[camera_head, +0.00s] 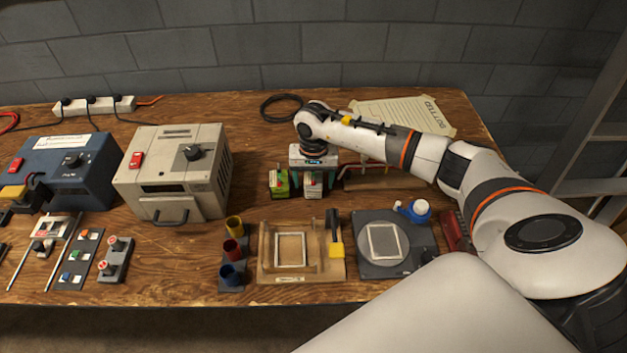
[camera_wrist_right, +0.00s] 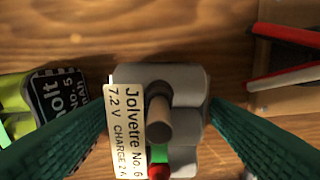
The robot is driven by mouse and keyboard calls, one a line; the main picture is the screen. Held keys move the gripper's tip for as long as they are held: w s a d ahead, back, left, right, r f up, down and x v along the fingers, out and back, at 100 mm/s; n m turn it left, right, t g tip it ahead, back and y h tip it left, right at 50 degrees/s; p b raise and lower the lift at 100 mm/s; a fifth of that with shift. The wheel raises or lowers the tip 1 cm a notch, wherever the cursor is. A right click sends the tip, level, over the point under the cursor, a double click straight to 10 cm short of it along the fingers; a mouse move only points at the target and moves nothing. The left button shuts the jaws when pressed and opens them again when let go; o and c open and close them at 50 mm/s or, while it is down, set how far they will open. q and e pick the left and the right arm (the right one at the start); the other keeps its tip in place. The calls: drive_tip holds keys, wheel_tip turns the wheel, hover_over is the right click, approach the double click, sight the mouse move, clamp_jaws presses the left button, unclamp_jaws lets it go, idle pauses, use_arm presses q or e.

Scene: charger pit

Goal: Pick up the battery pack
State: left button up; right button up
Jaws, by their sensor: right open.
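A grey-white battery pack (camera_wrist_right: 185,85) stands on the table in the right wrist view, its label reading "Jolvetre No. 6, 7.2 V". It also shows in the head view (camera_head: 313,187). A lime-green pack (camera_head: 279,184) stands just left of it; in the wrist view this pack (camera_wrist_right: 15,93) has a black "No. 5" label. My right gripper (camera_head: 314,182) is over the grey-white pack, pointing down. In the wrist view its green-padded fingers (camera_wrist_right: 160,112) are apart, one on each side of the pack. Finger contact cannot be told. My left gripper is not in view.
A tool rack with red handles (camera_head: 366,177) stands close right of the gripper. A beige charger box (camera_head: 172,175) and blue box (camera_head: 72,178) are left. A wooden tray (camera_head: 267,262), grey scale (camera_head: 367,265) and coloured cups (camera_head: 233,250) are in front.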

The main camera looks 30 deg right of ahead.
drive_tip(key=shift+r, duration=0.1)
drive_tip(key=c, duration=1.3)
